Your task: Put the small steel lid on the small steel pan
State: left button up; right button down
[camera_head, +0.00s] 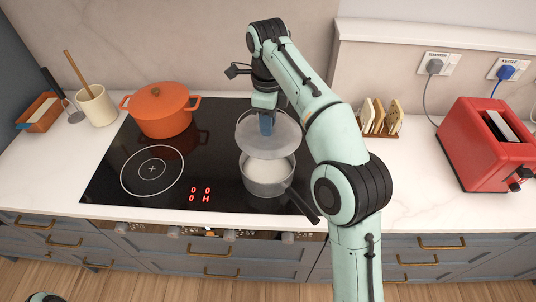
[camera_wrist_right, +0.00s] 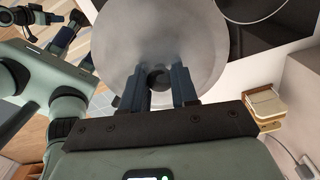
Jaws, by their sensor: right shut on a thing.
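The small steel lid (camera_head: 262,145) is a round grey disc held in the air by my right gripper (camera_head: 266,122). My right gripper is shut on the lid's knob, and in the right wrist view the dark knob (camera_wrist_right: 158,78) sits between the two fingers. The small steel pan (camera_head: 267,184) stands on the hob below and has pale contents. The lid is above the pan's far side and hides part of its rim; the pan's dark handle (camera_head: 301,204) points to the front right.
The black hob (camera_head: 112,189) lies under the pan. An orange pot (camera_head: 162,112) stands at its back left. A toast rack (camera_head: 382,122) and a red toaster (camera_head: 473,150) stand to the right. The white counter (camera_head: 428,180) in front of the toast rack is clear.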

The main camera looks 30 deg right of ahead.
jog(key=f, duration=0.1)
jog(key=f+b, duration=0.1)
jog(key=f, duration=0.3)
jog(key=shift+w+f, duration=0.15)
jog(key=shift+w, duration=0.15)
pick_arm(q)
jog(key=shift+s+f+b, duration=0.3)
jog(key=shift+f, duration=0.4)
jog(key=shift+s+f+b, duration=0.25)
jog(key=shift+f+b, duration=0.1)
jog(key=shift+f, duration=0.4)
jog(key=shift+s+f+b, duration=0.3)
jog(key=shift+f, duration=0.4)
pick_arm(e)
jog(key=shift+f, duration=2.25)
jog(key=shift+f, duration=0.1)
pick_arm(q)
jog(key=shift+s+f, duration=0.1)
jog(key=shift+f, duration=0.15)
pick_arm(e)
jog(key=shift+f, duration=0.55)
jog(key=c, duration=0.9)
grip_release()
jog(key=shift+o, duration=0.2)
